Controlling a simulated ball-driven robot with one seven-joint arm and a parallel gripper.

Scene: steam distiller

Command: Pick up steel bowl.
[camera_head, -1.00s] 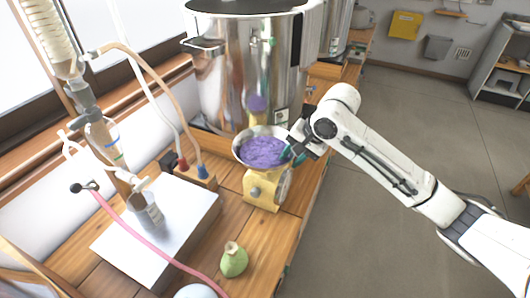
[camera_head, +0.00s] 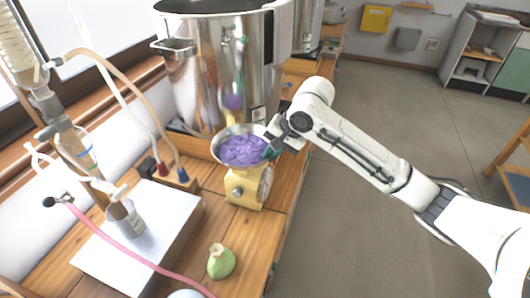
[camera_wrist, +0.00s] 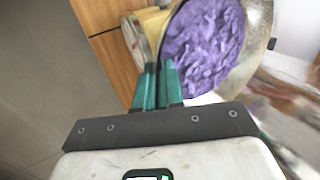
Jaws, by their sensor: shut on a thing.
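The steel bowl (camera_head: 219,145) is full of purple petals or pieces (camera_head: 243,151) and sits at the top of a yellow kitchen scale (camera_head: 243,188). I cannot tell whether it is slightly clear of the scale. My gripper (camera_head: 270,151) reaches in from the right to the bowl's near right rim. In the wrist view, the teal fingers (camera_wrist: 157,72) are close together on the rim, shut on the bowl wall (camera_wrist: 262,22), with the purple contents beyond them. The scale's round dial (camera_wrist: 137,45) shows at the left there.
A large steel pot (camera_head: 200,85) stands just behind the bowl. Open floor (camera_head: 360,230) lies to the right.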

